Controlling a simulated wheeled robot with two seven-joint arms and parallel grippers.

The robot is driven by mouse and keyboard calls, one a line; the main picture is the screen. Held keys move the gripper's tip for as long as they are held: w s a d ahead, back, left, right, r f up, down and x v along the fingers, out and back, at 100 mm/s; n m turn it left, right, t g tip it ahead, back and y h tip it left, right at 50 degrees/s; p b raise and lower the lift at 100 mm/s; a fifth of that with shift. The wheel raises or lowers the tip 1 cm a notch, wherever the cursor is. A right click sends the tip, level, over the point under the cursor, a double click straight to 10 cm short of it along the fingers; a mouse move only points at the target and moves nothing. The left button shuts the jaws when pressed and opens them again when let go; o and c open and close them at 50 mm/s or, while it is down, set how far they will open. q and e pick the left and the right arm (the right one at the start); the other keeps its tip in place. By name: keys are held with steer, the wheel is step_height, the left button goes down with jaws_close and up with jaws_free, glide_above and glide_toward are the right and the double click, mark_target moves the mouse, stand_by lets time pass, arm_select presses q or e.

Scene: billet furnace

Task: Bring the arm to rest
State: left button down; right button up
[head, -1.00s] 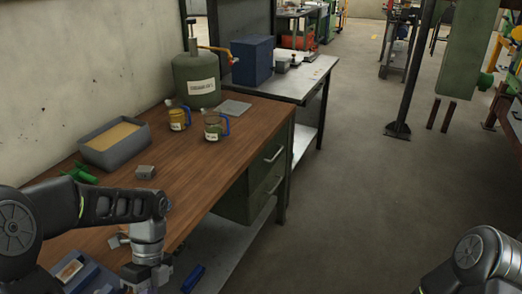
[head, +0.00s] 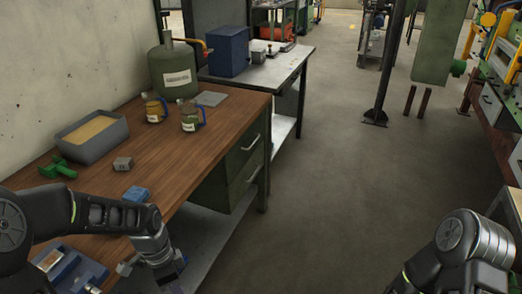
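My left arm (head: 105,213) comes in from the left over the near end of the wooden workbench (head: 190,150). It is bent, with the wrist (head: 153,248) hanging down by the bench's front edge. The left gripper is at the bottom of the view, largely hidden by the wrist, and its opening cannot be made out. Nothing is visibly held in it. My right arm (head: 462,245) shows only as a link at the lower right; its gripper is outside the view.
On the bench are a blue block (head: 137,194), a small grey block (head: 123,163), a green part (head: 57,167), a grey tray (head: 68,147), two mugs (head: 191,121) and a green canister (head: 174,73). A blue fixture (head: 72,266) lies beside my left wrist. The floor (head: 320,190) right of the bench is clear.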

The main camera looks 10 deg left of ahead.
arm_select(q)
steer(key=d+f+n+t+h, duration=0.2)
steer(key=d+f+n+t, duration=0.2)
steer(key=d+f+n, duration=0.85)
steer(key=s+d+f+g, duration=0.1)
steer(key=s+d+f, duration=0.2)
steer(key=s, duration=0.2)
steer(key=s+d+f+g, duration=0.1)
steer(key=s+d+f, duration=0.1)
steer(key=s, duration=0.4)
steer(key=shift+s+d+f+n, duration=0.3)
steer(key=shift+d+f+n, duration=0.1)
steer(key=shift+f, duration=0.45)
